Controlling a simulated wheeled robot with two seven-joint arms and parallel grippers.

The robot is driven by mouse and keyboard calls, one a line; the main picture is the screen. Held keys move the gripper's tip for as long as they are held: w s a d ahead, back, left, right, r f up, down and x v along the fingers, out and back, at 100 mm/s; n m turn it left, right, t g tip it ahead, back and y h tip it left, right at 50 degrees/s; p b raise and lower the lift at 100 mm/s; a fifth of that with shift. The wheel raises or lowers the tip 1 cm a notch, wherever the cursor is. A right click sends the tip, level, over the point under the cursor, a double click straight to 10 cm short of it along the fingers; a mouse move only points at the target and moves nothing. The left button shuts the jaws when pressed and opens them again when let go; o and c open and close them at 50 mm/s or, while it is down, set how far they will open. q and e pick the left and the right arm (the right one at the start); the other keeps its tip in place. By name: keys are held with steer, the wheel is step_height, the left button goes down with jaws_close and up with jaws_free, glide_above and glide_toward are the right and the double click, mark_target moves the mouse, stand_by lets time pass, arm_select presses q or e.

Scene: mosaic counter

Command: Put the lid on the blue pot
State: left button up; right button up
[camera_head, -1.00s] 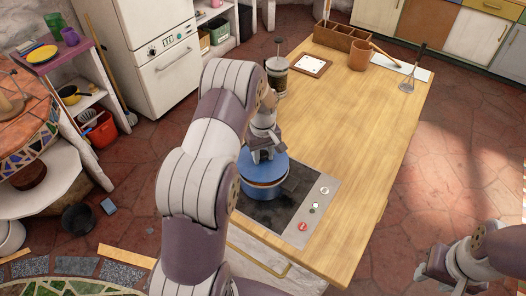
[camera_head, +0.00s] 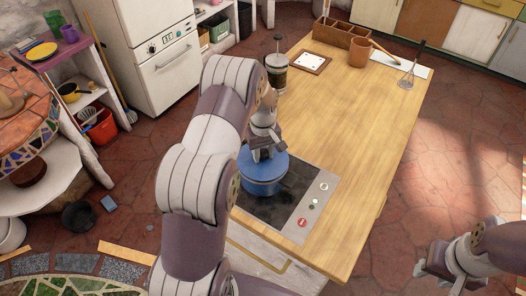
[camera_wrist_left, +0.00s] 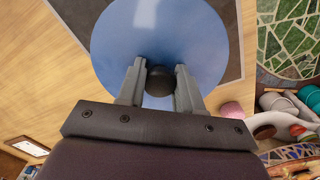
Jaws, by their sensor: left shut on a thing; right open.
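The blue lid (camera_head: 275,165) is round with a black knob (camera_wrist_left: 160,80). In the head view it lies over the blue pot (camera_head: 262,186), which stands on the dark hob. The lid looks level and lined up with the pot; whether it rests fully on the rim is hard to tell. My left gripper (camera_head: 264,152) is above the lid, shut on its knob, which shows between the fingers in the left wrist view (camera_wrist_left: 160,88). The lid hides the pot's opening. My right gripper (camera_head: 428,264) is open and empty, at the lower right, away from the counter.
The hob (camera_head: 290,205) has a control strip (camera_head: 314,208) on its right. A French press (camera_head: 276,72), a framed tile (camera_head: 311,62), a brown mug (camera_head: 358,52) and a whisk (camera_head: 409,74) stand or lie farther back. The middle of the wooden counter (camera_head: 350,130) is clear.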

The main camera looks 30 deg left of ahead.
arm_select(q)
steer(key=shift+f, duration=0.1)
stand_by(0.3)
steer(key=shift+f, duration=0.3)
stand_by(0.5)
steer(key=o, duration=1.7)
steer(key=shift+f, duration=0.1)
step_height(320, 180, up, 7)
steer(key=p, duration=0.4)
steer(key=shift+p, duration=0.35)
